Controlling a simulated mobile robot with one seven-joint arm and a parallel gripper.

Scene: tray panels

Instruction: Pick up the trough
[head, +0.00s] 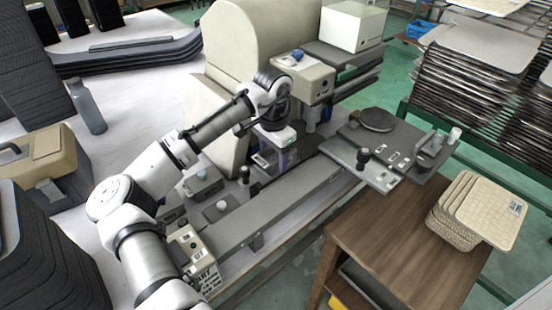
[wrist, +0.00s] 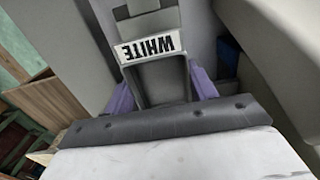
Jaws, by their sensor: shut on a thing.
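The trough is a small dark grey open piece (wrist: 162,84) with a white label plate reading WHITE, seen upside down in the wrist view. My gripper (wrist: 161,90) has a purple finger on each side of it and is shut on it. In the head view my gripper (head: 284,156) points down beside the beige machine, just behind the long grey rail. The trough is mostly hidden there by the gripper and nearby parts. I cannot tell whether the trough still touches the surface beneath it.
A beige machine (head: 250,55) stands close behind my gripper. A long grey rail (head: 280,208) runs in front, with a grey plate (head: 372,168) carrying knobs at its right end. A brown table (head: 395,235) at right holds stacked cream trays (head: 485,208).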

